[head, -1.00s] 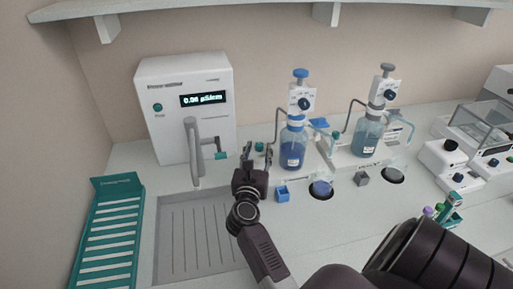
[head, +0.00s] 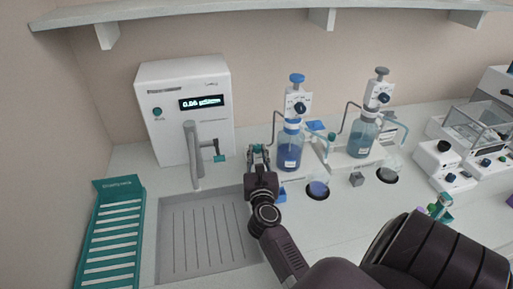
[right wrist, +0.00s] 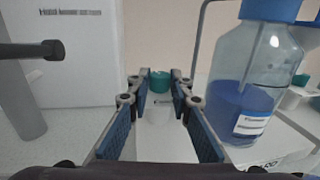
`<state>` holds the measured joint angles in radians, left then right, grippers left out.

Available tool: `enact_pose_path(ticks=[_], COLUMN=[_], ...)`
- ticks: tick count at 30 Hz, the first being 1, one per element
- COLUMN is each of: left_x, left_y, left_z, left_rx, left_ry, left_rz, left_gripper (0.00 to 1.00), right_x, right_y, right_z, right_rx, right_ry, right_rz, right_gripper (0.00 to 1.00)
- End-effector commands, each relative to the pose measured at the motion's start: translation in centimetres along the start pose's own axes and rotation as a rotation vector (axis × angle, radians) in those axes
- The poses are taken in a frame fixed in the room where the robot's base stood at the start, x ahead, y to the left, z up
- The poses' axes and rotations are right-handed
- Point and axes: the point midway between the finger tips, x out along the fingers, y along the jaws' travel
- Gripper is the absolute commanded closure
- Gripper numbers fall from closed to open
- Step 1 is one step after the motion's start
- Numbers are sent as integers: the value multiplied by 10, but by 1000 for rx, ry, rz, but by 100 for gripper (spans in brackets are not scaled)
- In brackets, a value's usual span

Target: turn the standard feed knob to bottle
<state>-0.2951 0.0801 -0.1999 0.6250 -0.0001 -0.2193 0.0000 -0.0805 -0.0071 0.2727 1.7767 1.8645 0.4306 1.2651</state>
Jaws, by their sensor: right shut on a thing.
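A small teal knob (right wrist: 160,80) on a white body stands between the fingers of my right gripper (right wrist: 159,100) in the right wrist view. The right gripper (head: 258,150) is shut on this knob, left of the blue bottle (head: 290,148) in the head view. I cannot read any label or setting on the knob. The blue bottle (right wrist: 245,95) stands close to the right of the fingers in the right wrist view and looks apart from them. Its dispenser head carries a dark blue dial (head: 300,108). My left gripper is not in view.
A white meter (head: 185,105) with a lit display and a grey tap (head: 192,150) stand to the left. A sink tray (head: 200,235) lies in front. A second bottle (head: 362,138) with a dispenser stands to the right. A teal rack (head: 110,235) lies at far left.

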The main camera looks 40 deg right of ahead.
Motion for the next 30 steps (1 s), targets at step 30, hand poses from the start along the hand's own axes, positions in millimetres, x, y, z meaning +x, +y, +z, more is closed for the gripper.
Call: enact_pose_path(ticks=[30], left_x=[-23], left_y=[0], left_z=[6], left_rx=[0], left_ry=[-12], left_rz=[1], left_gripper=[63], right_x=[2], right_y=[-11], right_z=[-2], right_rx=[0], right_ry=[4], right_rz=[458], right_gripper=[100])
